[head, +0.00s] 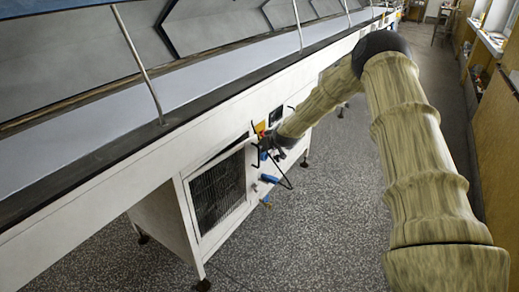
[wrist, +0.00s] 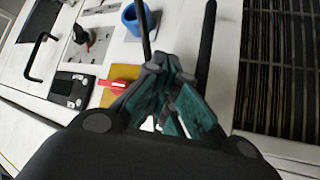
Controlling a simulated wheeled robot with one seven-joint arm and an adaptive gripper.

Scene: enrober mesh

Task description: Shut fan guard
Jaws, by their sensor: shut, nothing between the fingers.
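The fan guard (head: 217,192) is a dark slatted grille in a white frame on the side of the white machine cabinet. A dark gap shows along its top edge, so it seems to stand slightly out from the cabinet; how far I cannot tell. In the wrist view its slats (wrist: 280,70) fill the right side, with a white frame strip and a dark upright bar (wrist: 207,45) left of them. My gripper (head: 267,146) is just right of the guard in the head view. In the wrist view my gripper (wrist: 165,75) is shut and empty, left of the bar; contact is unclear.
A yellow panel with a red switch (wrist: 112,84), a small black display unit (wrist: 70,90) and a blue ring-shaped part (wrist: 138,20) are close left of my fingers. A long conveyor (head: 90,140) runs above the cabinet. Speckled floor (head: 300,235) is clear in front.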

